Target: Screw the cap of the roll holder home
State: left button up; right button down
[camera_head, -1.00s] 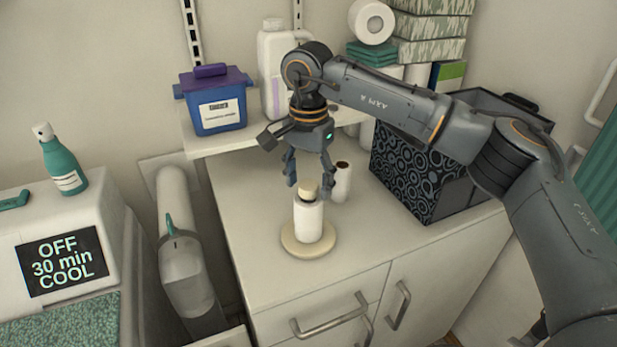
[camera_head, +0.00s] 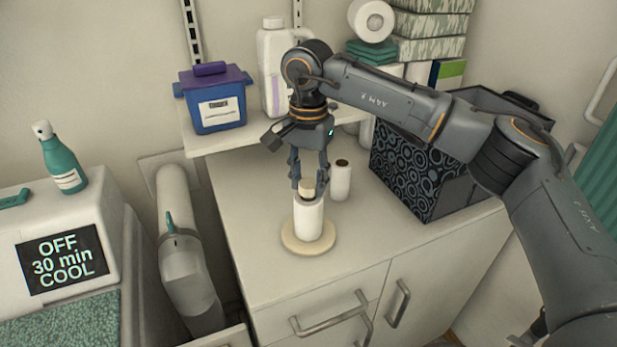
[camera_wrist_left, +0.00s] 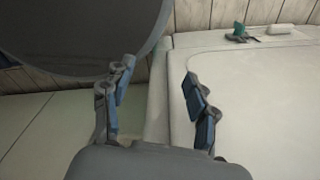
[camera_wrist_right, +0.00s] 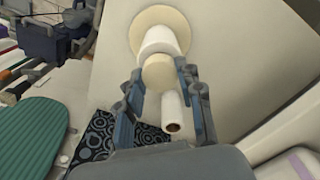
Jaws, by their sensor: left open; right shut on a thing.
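The roll holder has a round cream base (camera_head: 290,243) on the cabinet top, with a white roll (camera_head: 309,222) upright on it. A cream cap (camera_head: 307,189) sits at the top of the holder. My right gripper (camera_head: 308,186) points down from above and is shut on the cap. In the right wrist view the cap (camera_wrist_right: 158,72) lies between the fingertips, in line with the roll (camera_wrist_right: 160,40) and base (camera_wrist_right: 143,22). The cap's thread is hidden. My left gripper (camera_wrist_left: 157,78) shows only in its own wrist view, open and empty.
A second roll (camera_head: 341,182) with a dark core stands close behind to the right. A patterned black box (camera_head: 405,170) is at the back right. A blue tub (camera_head: 215,108) and white jug (camera_head: 272,80) stand on the shelf. The cabinet top's front is clear.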

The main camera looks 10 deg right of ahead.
jog(key=shift+f, duration=0.15)
jog(key=shift+f+m+b, duration=0.1)
jog(key=shift+m+b, duration=0.2)
jog(key=shift+m, duration=0.4)
jog(key=m, duration=0.3)
jog(key=shift+s, duration=0.15)
jog(key=shift+f+m+b, duration=0.1)
jog(key=shift+m+b, duration=0.2)
jog(key=shift+m, duration=0.2)
jog(key=m, duration=0.3)
jog(key=shift+m, duration=0.4)
